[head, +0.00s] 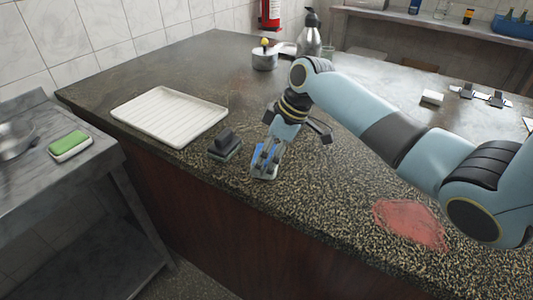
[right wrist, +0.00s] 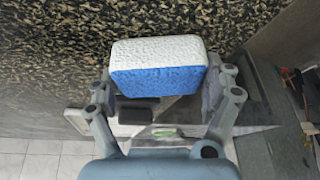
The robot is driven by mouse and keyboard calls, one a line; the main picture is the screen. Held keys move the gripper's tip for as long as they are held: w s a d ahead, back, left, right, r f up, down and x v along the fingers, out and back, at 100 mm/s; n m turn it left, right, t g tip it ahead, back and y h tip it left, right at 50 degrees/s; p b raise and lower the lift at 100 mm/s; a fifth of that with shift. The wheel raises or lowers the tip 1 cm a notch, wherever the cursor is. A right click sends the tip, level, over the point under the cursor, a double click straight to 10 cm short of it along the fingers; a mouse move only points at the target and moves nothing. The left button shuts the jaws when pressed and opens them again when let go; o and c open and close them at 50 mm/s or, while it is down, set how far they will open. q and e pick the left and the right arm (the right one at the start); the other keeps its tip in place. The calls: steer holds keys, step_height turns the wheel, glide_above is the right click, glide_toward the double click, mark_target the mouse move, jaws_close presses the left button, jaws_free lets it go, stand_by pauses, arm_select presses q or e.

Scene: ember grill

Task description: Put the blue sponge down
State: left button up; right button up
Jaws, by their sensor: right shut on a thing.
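My right gripper (head: 265,168) is shut on the blue sponge (head: 259,155) near the front edge of the speckled counter (head: 310,195). In the right wrist view the sponge (right wrist: 158,80) has a blue layer and a white layer and sits between the two fingers (right wrist: 165,92). I cannot tell whether the sponge touches the counter. My left gripper is not in view.
A dark block with a handle (head: 224,146) stands just left of the sponge. A white ribbed tray (head: 170,114) lies farther left. A red patch (head: 410,223) marks the counter at right. A green sponge (head: 69,143) lies on the steel side table (head: 95,150).

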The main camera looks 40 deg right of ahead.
steer(key=shift+f, duration=0.1)
steer(key=o, duration=0.9)
steer(key=b+v, duration=0.1)
steer(key=v, duration=1.1)
steer(key=shift+s, duration=0.1)
